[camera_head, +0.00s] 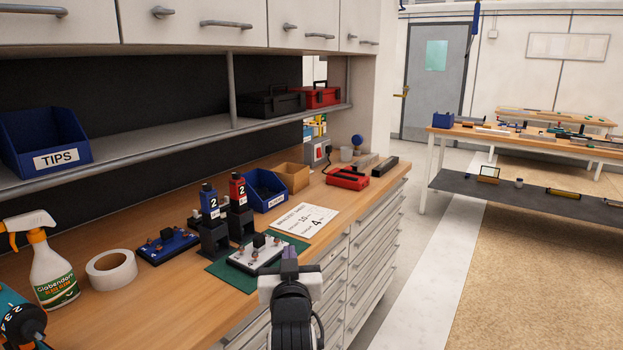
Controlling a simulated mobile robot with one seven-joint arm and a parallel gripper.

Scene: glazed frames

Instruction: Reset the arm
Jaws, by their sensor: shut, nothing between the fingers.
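My arm rises from the bottom middle of the head view, in front of the workbench (200,325). My gripper (289,254) is at its upper end, seen from behind, with narrow dark purple-grey fingers close together. It is shut and empty. In the picture its tips overlap the front edge of a green mat (232,275) and lie just right of a white fixture plate (262,262). I cannot tell how high above the bench they are.
Two black stands hold blue (209,201) and red (237,190) number 2 blocks. A blue fixture (168,246), tape roll (111,270), spray bottle (50,265) and printed card (303,219) lie nearby. A shelf (180,141) overhangs the bench. The aisle to the right is clear.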

